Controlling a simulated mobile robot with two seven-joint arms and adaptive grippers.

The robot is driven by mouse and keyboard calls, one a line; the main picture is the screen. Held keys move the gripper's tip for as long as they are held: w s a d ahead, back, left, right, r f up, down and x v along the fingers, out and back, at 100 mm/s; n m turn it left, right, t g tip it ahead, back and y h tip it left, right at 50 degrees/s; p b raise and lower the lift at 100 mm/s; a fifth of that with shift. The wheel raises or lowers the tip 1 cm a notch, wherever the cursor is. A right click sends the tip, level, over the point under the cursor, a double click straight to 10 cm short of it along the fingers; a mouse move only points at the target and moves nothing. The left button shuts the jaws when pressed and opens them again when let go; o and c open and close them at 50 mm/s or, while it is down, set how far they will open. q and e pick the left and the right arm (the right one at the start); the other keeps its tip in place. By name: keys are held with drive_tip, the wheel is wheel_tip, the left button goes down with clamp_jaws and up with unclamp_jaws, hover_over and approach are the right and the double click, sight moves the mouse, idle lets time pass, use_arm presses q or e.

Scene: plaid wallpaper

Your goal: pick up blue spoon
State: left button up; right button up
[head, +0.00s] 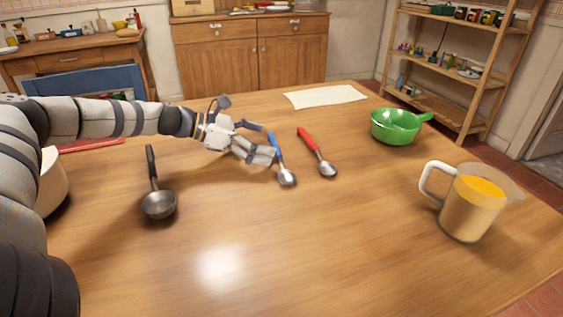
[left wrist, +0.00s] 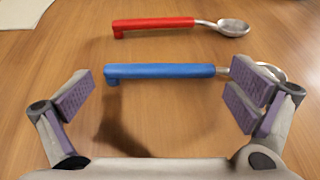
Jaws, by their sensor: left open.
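The blue spoon (head: 275,147) lies on the wooden table with a blue handle and a metal bowl pointing toward the front. In the left wrist view its blue handle (left wrist: 160,71) runs crosswise just ahead of my fingers, and its bowl is partly hidden behind the right-hand finger. My left gripper (head: 267,141) is open and empty, close beside the spoon's left side. It also shows in the left wrist view (left wrist: 160,95), fingers spread wide. I cannot tell whether a finger touches the spoon. My right gripper is not in view.
A red-handled spoon (head: 309,141) lies just right of the blue one. A black ladle (head: 153,170) lies to the left. A green pan (head: 395,127) and a pitcher of orange liquid (head: 470,205) stand at the right. The table's front middle is clear.

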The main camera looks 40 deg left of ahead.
use_arm(q)
drive_tip(key=shift+w+d+f, duration=0.4)
drive_tip(key=shift+w+f, duration=0.15)
drive_tip(key=shift+f, duration=0.1)
drive_tip(key=shift+r, duration=0.35)
drive_tip(key=c, duration=0.7)
drive_tip(key=shift+r, duration=0.1)
drive_tip(key=shift+c, duration=0.2)
